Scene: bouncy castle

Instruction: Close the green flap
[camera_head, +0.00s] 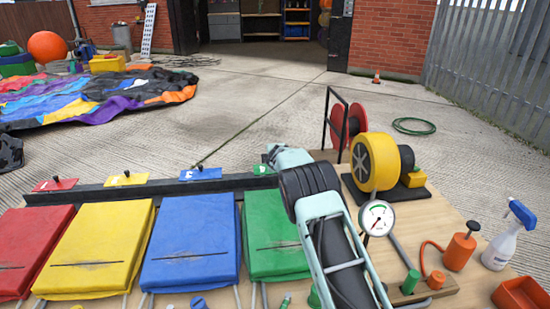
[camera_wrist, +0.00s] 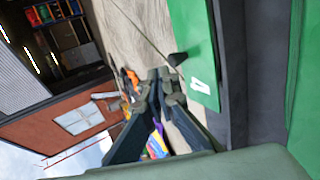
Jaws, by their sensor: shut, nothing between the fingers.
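The small green flap (camera_head: 262,168) sits on the black rail behind the green cushion (camera_head: 268,235), mostly hidden by my arm. In the wrist view the flap (camera_wrist: 195,55) is a flat green plate with a white label and a black knob (camera_wrist: 177,59) near its edge. I cannot tell how far open it stands. My gripper (camera_wrist: 162,78) is shut and empty, with its fingertips close beside the knob in the picture; contact cannot be told. In the head view my arm hides the fingertips.
Red (camera_head: 53,184), yellow (camera_head: 126,179) and blue (camera_head: 200,173) flaps line the rail to the left. A yellow blower (camera_head: 375,162), a gauge (camera_head: 376,218) and a spray bottle (camera_head: 508,240) stand to the right. Open concrete lies beyond.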

